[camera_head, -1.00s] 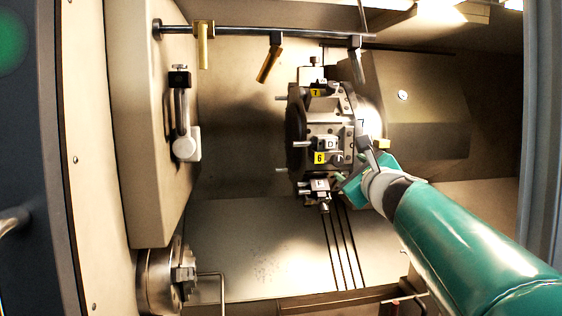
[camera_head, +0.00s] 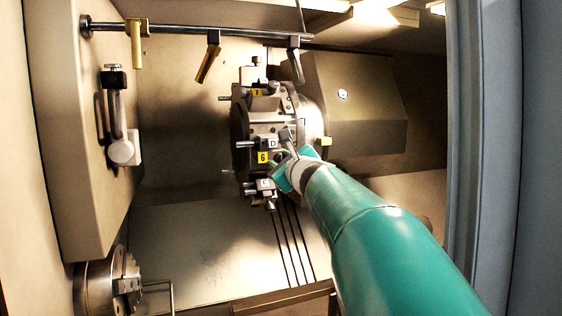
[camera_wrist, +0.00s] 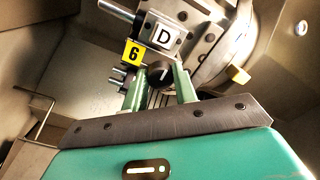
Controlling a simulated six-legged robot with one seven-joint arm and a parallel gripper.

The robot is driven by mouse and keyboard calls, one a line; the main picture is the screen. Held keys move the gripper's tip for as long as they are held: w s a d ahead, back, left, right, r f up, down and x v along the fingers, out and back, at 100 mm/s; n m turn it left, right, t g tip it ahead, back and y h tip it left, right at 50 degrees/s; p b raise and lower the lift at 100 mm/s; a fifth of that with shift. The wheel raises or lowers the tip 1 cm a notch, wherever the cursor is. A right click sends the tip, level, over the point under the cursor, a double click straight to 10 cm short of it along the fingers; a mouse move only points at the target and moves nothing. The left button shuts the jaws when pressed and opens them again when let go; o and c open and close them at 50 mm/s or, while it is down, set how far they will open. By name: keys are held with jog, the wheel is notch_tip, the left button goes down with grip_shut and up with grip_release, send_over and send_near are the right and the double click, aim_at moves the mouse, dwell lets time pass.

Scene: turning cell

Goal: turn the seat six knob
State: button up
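The tool turret (camera_head: 240,125) has a yellow 6 tag (camera_head: 263,158) beside a white D plate (camera_head: 272,143). In the wrist view the 6 tag (camera_wrist: 133,53) and D plate (camera_wrist: 163,37) lie just beyond my fingers. A dark round knob (camera_wrist: 158,73) sits below the D plate, right of the 6 tag. My gripper (camera_wrist: 159,76) has its two green fingers apart, one on each side of the knob; small gaps seem to show beside it. In the head view my gripper (camera_head: 280,158) is at seat six, and the knob is hidden there.
A 7 tag (camera_head: 257,92) marks the seat above, and another tool holder (camera_head: 263,187) is below. A rail (camera_head: 200,30) with hanging handles crosses the top. A chuck (camera_head: 103,285) stands at lower left. The floor (camera_head: 190,240) left of the grooves is clear.

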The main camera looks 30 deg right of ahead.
jog(key=shift+c, duration=0.8)
jog(key=shift+m, duration=0.3)
jog(key=m, duration=0.8)
jog(key=shift+r+m, duration=0.1)
jog(key=shift+m, duration=0.2)
jog(key=shift+s+d+m, duration=0.1)
jog(key=shift+m, duration=2)
jog(key=shift+d+m, duration=0.1)
jog(key=shift+m, duration=2)
